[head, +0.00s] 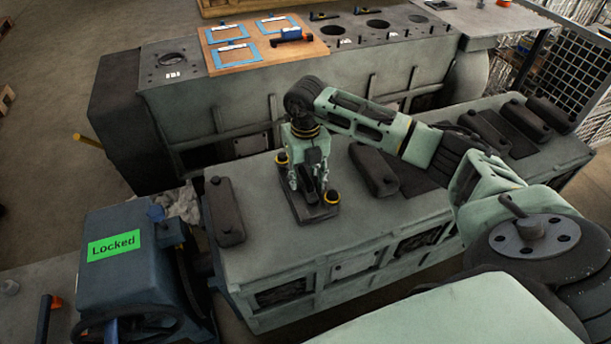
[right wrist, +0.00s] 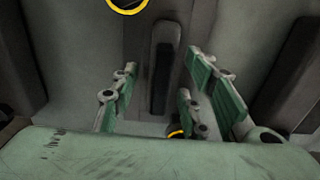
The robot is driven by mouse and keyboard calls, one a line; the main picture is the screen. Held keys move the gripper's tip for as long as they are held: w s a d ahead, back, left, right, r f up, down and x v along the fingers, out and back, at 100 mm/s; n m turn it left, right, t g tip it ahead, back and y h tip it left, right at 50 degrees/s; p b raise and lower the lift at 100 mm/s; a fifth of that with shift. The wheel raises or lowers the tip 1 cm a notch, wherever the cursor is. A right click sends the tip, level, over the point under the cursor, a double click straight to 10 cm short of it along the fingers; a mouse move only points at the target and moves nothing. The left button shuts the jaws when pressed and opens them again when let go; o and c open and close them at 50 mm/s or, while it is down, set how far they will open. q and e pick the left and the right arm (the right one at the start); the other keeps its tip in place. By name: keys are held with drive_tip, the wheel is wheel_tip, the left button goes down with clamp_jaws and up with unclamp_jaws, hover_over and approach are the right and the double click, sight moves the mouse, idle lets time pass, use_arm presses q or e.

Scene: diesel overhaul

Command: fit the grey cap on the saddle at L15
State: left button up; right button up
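My right gripper (head: 308,192) points down over a dark flat saddle plate (head: 318,213) on the long grey engine block. Two yellow-ringed studs (head: 331,197) stand at opposite corners of the plate. A narrow dark grey piece, apparently the cap (head: 308,188), stands low between the fingers. In the right wrist view the dark piece (right wrist: 162,75) lies between the spread fingers (right wrist: 160,95), with gaps on both sides. The yellow rings show above and below it. I cannot tell whether it is seated on the plate. No L15 label is readable. My left gripper is not in view.
Dark caps stand on the block to the left (head: 226,212) and right (head: 373,170), with several more farther right. A blue machine with a green "Locked" sign (head: 113,246) stands at the left. Behind is a second block with a wooden board (head: 262,62).

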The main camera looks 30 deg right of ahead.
drive_tip(key=shift+f, duration=0.2)
wheel_tip(320, 180, up, 12)
drive_tip(key=shift+r, duration=0.15)
idle(0.4)
